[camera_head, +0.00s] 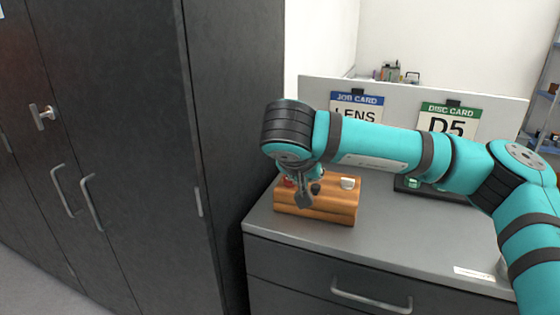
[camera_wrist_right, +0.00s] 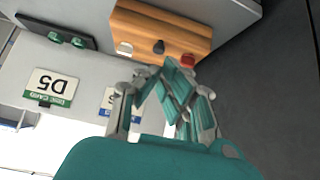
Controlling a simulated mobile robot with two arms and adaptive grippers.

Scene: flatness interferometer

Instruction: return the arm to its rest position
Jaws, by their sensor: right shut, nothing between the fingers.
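My right arm, teal with dark bands, comes in from the right in the head view and reaches across above the grey cabinet top. My right gripper (camera_head: 305,196) hangs from its end, pointing down in front of a wooden block (camera_head: 335,212). The gripper is shut and empty. It covers part of the block. In the right wrist view the gripper's fingers (camera_wrist_right: 178,98) show close to the block (camera_wrist_right: 150,30) in the picture; I cannot tell whether they touch it. My left gripper is not in view.
The block bears white, black and red knobs. A dark tray (camera_head: 405,188) with green discs lies on the cabinet top (camera_head: 385,230), partly behind my arm. Job card (camera_head: 356,104) and disc card (camera_head: 450,115) hang on the back panel. Tall dark lockers (camera_head: 110,130) stand at left.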

